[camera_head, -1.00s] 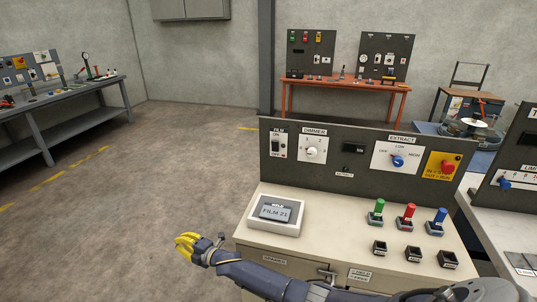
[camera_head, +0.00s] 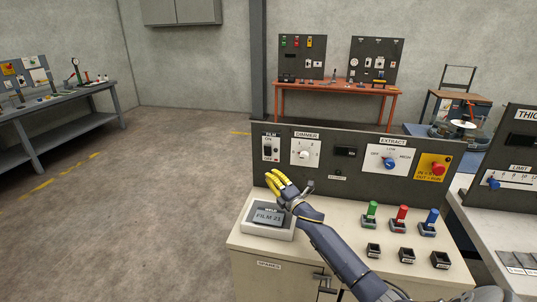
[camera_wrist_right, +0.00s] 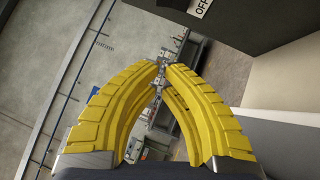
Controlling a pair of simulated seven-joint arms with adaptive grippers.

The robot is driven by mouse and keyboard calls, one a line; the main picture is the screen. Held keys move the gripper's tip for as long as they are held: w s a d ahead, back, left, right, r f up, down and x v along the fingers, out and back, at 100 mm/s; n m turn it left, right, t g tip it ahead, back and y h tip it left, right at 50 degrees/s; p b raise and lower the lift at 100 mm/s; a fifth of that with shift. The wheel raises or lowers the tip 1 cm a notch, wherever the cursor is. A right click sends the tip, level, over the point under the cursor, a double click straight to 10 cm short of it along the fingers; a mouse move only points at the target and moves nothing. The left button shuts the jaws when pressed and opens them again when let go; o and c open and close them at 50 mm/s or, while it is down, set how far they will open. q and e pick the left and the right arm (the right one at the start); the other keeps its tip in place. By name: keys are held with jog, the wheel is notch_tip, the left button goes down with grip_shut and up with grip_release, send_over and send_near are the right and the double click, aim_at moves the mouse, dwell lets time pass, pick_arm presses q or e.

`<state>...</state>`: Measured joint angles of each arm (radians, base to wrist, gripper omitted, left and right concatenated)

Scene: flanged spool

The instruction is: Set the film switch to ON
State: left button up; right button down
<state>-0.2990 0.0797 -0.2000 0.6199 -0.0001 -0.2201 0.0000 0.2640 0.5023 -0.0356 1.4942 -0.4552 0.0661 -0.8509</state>
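The film switch (camera_head: 268,155) is a small dark switch on a white plate at the left end of the grey panel, with ON above and OFF below. Its setting is too small to tell. My right gripper (camera_head: 276,180), with yellow fingers, is just below and in front of the switch, apart from it, above the FILM display box. In the right wrist view the two finger tips (camera_wrist_right: 165,66) come together with nothing between them. The white plate with the OFF label (camera_wrist_right: 201,8) shows at the top edge there; the switch itself is out of that view. My left gripper is not in view.
The dimmer knob (camera_head: 304,154) is right of the switch, then the extract knob (camera_head: 390,163) and a red button (camera_head: 438,168). The FILM display box (camera_head: 268,216) sits on the bench below the hand. Green, red and blue handles (camera_head: 402,215) stand at right.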

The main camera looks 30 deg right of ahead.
jog(key=shift+s+d+r, duration=0.25)
jog(key=shift+s+d, duration=0.1)
jog(key=shift+d, duration=0.4)
jog(key=shift+w, duration=0.1)
send_near(268, 150)
jog(key=w+a+r, duration=0.1)
jog(key=w+a, duration=0.4)
jog(key=a, duration=0.1)
jog(key=shift+w+d+r, duration=0.35)
jog(key=shift+w+d, duration=0.35)
jog(key=shift+w+d+r, duration=0.35)
jog(key=shift+w+d, duration=0.3)
jog(key=shift+w, duration=0.1)
